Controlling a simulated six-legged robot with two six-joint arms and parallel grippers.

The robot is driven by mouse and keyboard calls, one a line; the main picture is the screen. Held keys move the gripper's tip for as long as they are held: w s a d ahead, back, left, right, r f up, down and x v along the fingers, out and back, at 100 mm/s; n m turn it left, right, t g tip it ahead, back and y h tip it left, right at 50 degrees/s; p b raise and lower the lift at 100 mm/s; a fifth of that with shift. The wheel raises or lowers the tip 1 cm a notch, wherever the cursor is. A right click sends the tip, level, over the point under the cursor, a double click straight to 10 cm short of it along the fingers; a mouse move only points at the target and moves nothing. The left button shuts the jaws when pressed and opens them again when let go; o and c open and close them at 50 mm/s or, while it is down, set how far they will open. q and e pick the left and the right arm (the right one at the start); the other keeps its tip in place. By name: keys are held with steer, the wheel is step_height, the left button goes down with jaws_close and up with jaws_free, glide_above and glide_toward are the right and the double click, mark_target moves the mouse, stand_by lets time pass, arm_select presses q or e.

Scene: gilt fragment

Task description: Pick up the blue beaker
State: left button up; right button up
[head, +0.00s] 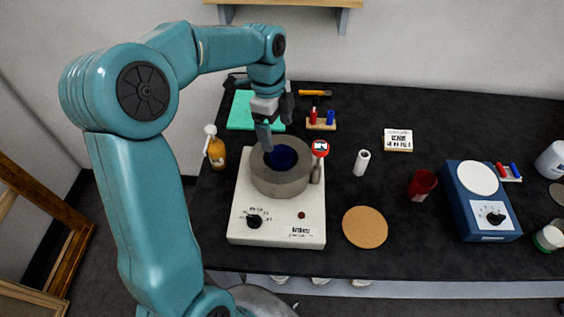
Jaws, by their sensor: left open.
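The blue beaker (282,158) stands inside the round grey well of the white heating device (276,232); only its dark blue inside and rim show. My left gripper (268,140) comes down from above at the beaker's back left edge. It is open, with a finger over the rim area. I cannot tell whether it touches the beaker. My right gripper is not in view.
An amber bottle (216,152) stands left of the device. A thermometer-like rod with a red round head (320,149) stands at its right. A cork disc (365,227), a white cylinder (361,162), a red cup (422,185) and a blue scale-like device (480,205) are further right.

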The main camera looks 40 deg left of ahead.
mark_target(281, 147)
arm_select(q)
steer(key=f, duration=0.2)
steer(key=f+p, duration=0.1)
steer(key=f, duration=0.1)
steer(key=d+f, duration=0.1)
steer(key=f, duration=0.1)
steer(key=shift+w, duration=0.2)
steer(key=shift+d+f, duration=0.1)
steer(key=shift+f, duration=0.15)
steer(key=shift+s, duration=0.25)
steer(key=shift+c, duration=1)
steer(key=shift+w, duration=0.25)
steer(key=c, duration=1.4)
steer(key=shift+s, duration=0.2)
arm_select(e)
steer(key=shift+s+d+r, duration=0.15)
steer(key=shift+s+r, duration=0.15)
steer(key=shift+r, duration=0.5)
arm_select(q)
steer(key=shift+w+r, duration=0.1)
steer(key=shift+w, duration=0.05)
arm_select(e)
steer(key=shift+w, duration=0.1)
